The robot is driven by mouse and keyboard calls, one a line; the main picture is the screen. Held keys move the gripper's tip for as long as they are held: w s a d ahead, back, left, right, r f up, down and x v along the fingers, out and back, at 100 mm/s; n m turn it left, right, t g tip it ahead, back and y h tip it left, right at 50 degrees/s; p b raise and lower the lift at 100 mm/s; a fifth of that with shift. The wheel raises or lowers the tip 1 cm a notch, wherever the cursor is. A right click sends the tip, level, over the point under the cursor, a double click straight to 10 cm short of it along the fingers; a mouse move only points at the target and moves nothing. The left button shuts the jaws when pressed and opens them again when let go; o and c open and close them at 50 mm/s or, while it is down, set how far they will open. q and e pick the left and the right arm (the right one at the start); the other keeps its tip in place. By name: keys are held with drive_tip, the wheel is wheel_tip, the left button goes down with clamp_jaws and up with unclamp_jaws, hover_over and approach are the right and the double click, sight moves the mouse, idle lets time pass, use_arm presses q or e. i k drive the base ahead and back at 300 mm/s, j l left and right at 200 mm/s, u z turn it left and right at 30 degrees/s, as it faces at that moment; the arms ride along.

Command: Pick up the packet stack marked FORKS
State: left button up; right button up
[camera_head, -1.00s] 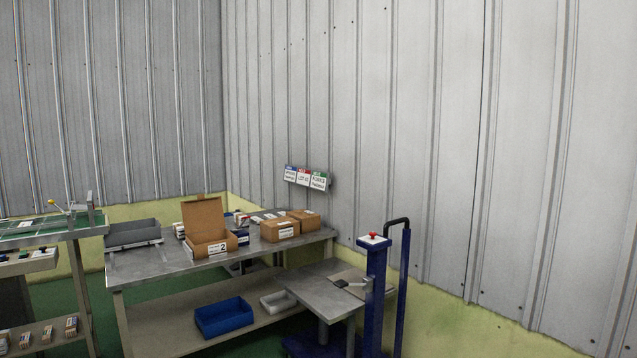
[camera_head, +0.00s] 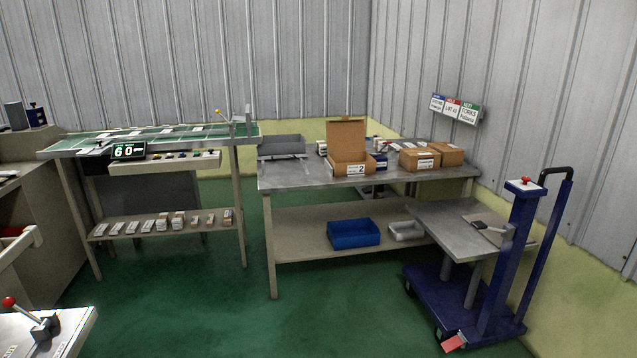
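Several small packet stacks (camera_head: 178,221) stand in a row on the lower shelf of the green-topped bench at left. Their labels are too small to read, so I cannot tell which one is marked FORKS. Other small packets (camera_head: 321,148) sit on the grey table around the open carton, also unreadable. A wall sign (camera_head: 468,114) with a green header appears to read FORKS. Neither of my grippers is in view.
The grey table (camera_head: 300,181) holds an open carton (camera_head: 351,168) marked 2, closed cartons (camera_head: 447,154) and a grey tray (camera_head: 281,146). A blue bin (camera_head: 353,234) is on its lower shelf. A blue lift cart (camera_head: 440,297) stands at right. Green floor (camera_head: 190,300) is clear in front.

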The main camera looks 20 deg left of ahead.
sight(178, 220)
drive_tip(key=i+j+u, duration=0.45)
drive_tip(key=i+u, duration=0.4)
drive_tip(key=i, duration=0.2)
drive_tip(key=i+u, duration=0.45)
drive_tip(key=i, duration=0.15)
drive_tip(key=i+u, duration=0.35)
drive_tip(key=i, duration=0.4)
drive_tip(key=i+l+u, duration=0.1)
drive_tip(key=i+u, duration=0.25)
drive_tip(key=i, duration=0.4)
